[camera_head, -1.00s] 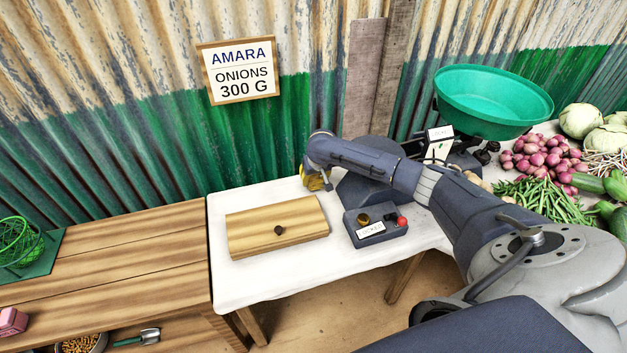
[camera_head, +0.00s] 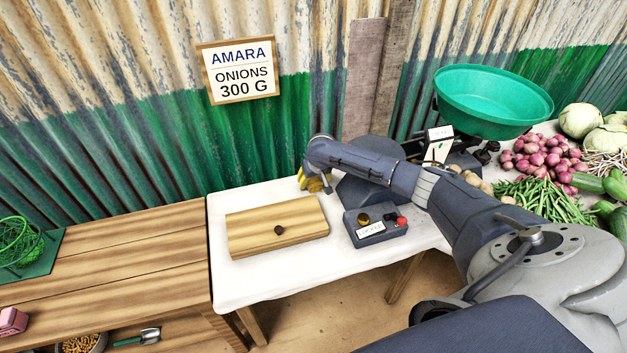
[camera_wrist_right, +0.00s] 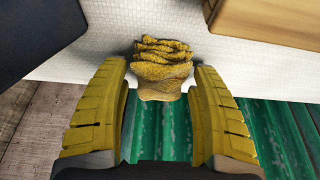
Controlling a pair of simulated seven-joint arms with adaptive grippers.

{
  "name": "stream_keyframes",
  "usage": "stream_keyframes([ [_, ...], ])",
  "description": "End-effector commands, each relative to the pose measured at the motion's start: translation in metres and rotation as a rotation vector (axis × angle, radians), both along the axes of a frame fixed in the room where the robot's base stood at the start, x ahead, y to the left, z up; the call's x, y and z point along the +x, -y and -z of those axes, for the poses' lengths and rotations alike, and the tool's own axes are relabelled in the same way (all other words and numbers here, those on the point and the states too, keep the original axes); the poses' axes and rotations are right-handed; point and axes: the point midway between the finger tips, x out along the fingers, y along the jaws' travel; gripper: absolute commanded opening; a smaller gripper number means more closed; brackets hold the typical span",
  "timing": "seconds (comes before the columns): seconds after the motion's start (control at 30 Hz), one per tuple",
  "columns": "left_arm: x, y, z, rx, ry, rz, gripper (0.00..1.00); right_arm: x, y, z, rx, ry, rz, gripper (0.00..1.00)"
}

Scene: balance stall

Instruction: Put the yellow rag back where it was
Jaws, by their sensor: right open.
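The yellow rag (camera_wrist_right: 162,68) is a crumpled, folded cloth on the white tabletop, near the edge by the corrugated wall. In the right wrist view it lies just ahead of and between the fingertips of my right gripper (camera_wrist_right: 163,75). The gripper is open, and a gap shows on each side of the rag. In the head view my right gripper (camera_head: 313,183) is small and partly hidden by its own wrist at the back of the white table. The rag cannot be told apart from the yellow fingers there. My left gripper is not in view.
A wooden box (camera_head: 255,235) and a grey control box (camera_head: 375,228) with a red button stand on the white table (camera_head: 240,283). A scale with a green pan (camera_head: 490,100) and vegetables are at right. The corrugated wall (camera_head: 130,120) is close behind.

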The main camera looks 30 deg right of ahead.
Motion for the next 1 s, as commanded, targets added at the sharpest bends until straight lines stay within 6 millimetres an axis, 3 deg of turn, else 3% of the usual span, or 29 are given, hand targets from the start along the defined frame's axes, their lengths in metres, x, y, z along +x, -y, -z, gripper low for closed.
stream_keyframes([
  [0.27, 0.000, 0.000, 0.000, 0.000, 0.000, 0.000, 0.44, -0.005, -0.001, -0.017, 0.000, 0.001, -0.001, 0.64],
  [0.7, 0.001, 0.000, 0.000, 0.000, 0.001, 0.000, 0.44, -0.032, -0.008, -0.085, -0.001, 0.002, -0.001, 0.64],
  [1.0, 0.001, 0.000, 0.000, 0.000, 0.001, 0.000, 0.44, -0.043, -0.012, -0.110, 0.001, 0.000, 0.000, 0.64],
])
